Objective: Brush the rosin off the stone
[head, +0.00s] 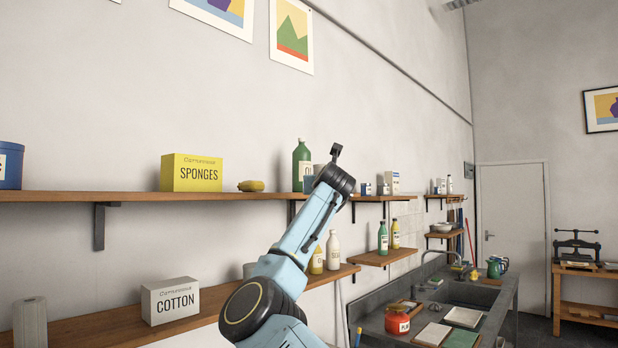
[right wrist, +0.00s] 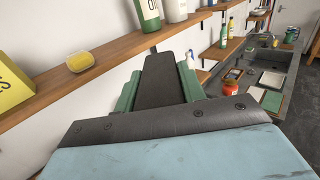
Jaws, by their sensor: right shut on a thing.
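In the right wrist view the right gripper (right wrist: 165,80) shows as a dark plate with green stepped parts on both sides. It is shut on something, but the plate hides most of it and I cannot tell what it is. No brush or rosin-covered stone can be made out in either view. My left gripper is not in view.
The upper shelf (head: 60,196) carries a yellow sponges box (head: 198,174), a sponge (head: 251,186) and a green bottle (head: 301,166). A cotton box (head: 170,302) stands on the lower shelf (head: 95,330). At right, a sink counter (head: 380,335) holds a red jar (head: 397,320) and flat slabs (head: 463,317).

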